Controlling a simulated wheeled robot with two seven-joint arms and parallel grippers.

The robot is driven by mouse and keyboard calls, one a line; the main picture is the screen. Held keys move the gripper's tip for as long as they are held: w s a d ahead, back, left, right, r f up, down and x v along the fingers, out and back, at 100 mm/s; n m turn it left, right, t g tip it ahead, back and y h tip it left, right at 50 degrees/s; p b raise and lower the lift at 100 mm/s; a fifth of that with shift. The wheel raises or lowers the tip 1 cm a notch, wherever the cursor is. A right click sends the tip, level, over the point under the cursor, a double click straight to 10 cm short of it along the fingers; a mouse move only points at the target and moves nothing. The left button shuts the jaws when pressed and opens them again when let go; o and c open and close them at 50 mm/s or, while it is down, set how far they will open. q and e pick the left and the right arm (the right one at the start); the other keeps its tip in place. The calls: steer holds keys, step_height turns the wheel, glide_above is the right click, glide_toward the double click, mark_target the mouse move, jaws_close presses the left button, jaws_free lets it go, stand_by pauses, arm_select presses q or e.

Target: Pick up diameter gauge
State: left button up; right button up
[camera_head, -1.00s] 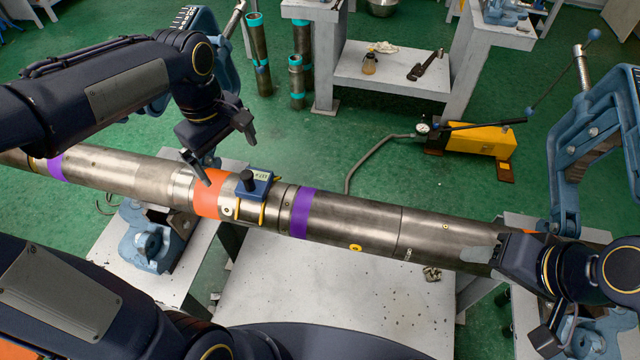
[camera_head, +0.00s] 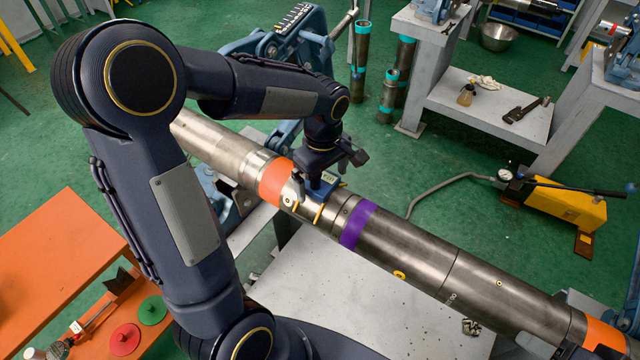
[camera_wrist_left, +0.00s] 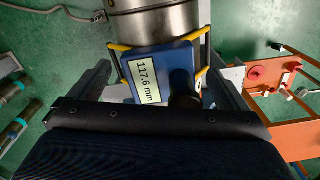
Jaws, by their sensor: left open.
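The diameter gauge (camera_head: 327,183) is a blue box with a black knob and yellow arms. It sits on the steel pipe (camera_head: 405,236) between the orange and purple bands. In the left wrist view the gauge (camera_wrist_left: 160,72) shows a display reading 117.6 mm. My left gripper (camera_head: 326,174) is open above the gauge and partly hides it. In the wrist view its two fingers stand on either side of the blue body, with gaps visible.
An orange table (camera_head: 50,250) with red and green discs stands at the left. A yellow hand pump (camera_head: 560,215) and a grey bench (camera_head: 480,115) are behind the pipe.

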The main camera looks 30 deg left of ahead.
arm_select(q)
steer(key=shift+c, duration=0.5)
steer(key=c, duration=1.2)
steer(key=shift+r, duration=0.1)
steer(key=shift+c, duration=0.4)
steer(key=shift+r, duration=0.1)
